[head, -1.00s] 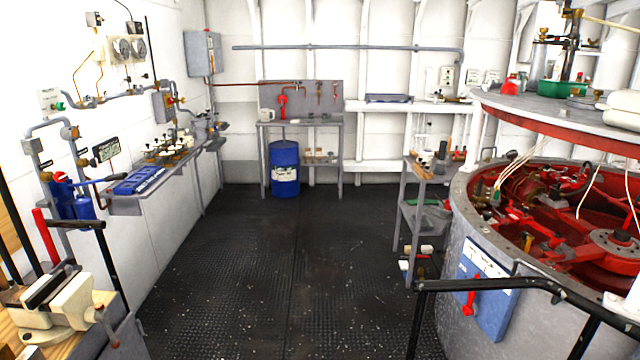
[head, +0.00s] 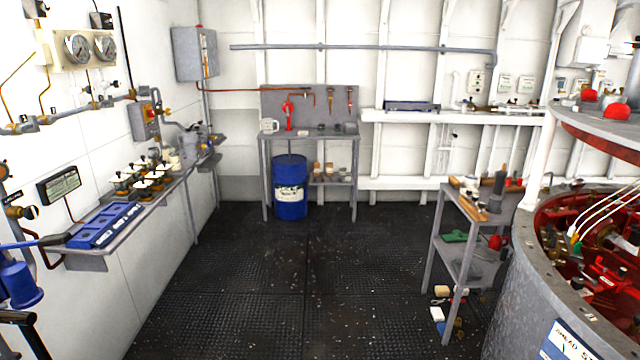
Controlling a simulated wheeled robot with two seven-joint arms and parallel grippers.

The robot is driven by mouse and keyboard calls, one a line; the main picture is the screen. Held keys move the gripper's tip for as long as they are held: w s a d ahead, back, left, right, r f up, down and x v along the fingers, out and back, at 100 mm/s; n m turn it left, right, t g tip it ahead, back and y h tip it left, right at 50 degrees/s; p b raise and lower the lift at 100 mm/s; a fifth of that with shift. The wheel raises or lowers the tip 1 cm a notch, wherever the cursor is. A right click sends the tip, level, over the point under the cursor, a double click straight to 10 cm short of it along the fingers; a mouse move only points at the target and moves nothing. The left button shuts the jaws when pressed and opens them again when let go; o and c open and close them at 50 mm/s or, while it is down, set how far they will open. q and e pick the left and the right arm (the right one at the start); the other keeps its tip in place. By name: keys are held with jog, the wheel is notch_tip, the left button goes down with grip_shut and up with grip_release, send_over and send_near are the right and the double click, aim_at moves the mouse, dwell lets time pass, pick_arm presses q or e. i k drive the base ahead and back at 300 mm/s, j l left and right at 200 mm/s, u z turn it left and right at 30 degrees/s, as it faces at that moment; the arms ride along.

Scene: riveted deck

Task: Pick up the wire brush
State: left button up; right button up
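I cannot make out a wire brush for certain. Neither of my grippers is in view.
Open black deck (head: 290,285) lies ahead. A blue drum (head: 290,188) stands by a grey workbench (head: 350,138) at the back. A wall shelf (head: 120,222) with a blue box (head: 105,226) runs along the left. A large round grey housing (head: 530,290) blocks the right.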

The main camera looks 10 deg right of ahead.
aim_at(455, 184)
jog(key=i+z, duration=0.3)
jog(key=i, duration=0.25)
jog(key=i+z, duration=0.3)
jog(key=i, duration=0.25)
jog(key=i+j+z, duration=0.3)
jog(key=i, duration=0.2)
jog(key=i+l+z, duration=0.15)
jog(key=i+z, duration=0.2)
jog(key=i, duration=0.2)
